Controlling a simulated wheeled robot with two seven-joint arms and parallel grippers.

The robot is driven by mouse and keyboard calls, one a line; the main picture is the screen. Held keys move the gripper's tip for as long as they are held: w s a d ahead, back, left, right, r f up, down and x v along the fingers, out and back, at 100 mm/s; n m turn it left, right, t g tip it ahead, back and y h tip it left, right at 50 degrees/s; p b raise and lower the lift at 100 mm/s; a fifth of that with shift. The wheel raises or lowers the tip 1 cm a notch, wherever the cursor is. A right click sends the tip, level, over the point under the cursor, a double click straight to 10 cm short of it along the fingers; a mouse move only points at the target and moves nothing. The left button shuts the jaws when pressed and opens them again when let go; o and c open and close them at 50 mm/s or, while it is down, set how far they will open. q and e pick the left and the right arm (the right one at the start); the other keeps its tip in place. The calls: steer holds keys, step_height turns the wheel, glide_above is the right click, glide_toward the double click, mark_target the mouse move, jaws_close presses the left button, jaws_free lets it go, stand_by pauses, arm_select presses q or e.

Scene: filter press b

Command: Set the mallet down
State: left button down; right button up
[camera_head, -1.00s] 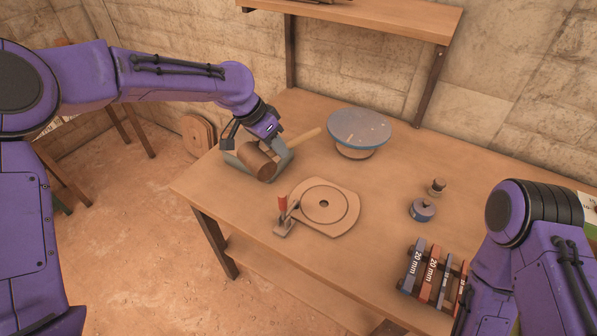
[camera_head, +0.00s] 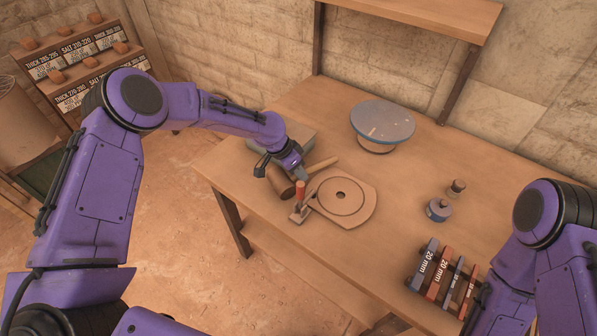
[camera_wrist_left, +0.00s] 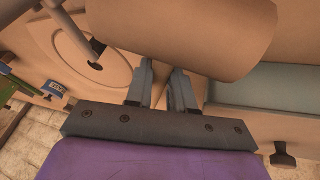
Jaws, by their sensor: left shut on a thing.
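My left gripper (camera_head: 299,176) is shut on the mallet. The mallet has a brown cylindrical head (camera_head: 280,182) and a pale wooden handle (camera_head: 322,164) pointing to the right. It is low over the near left part of the table, between a grey tray and the round-recessed board. I cannot tell whether it touches the tabletop. In the left wrist view the mallet head (camera_wrist_left: 190,35) fills the top, just past the fingers (camera_wrist_left: 160,78). My right arm shows at the right edge, but its gripper is out of view.
A blue-topped round stand (camera_head: 382,122), a small blue weight (camera_head: 438,209) and labelled bars (camera_head: 431,266) stand farther right. The middle table (camera_head: 400,180) is clear.

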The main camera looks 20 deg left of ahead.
arm_select(q)
steer(key=shift+f, duration=0.55)
steer(key=shift+w+f, duration=0.15)
steer(key=shift+f, duration=0.15)
steer(key=c, duration=1.3)
jaws_free()
steer(key=shift+o, duration=0.2)
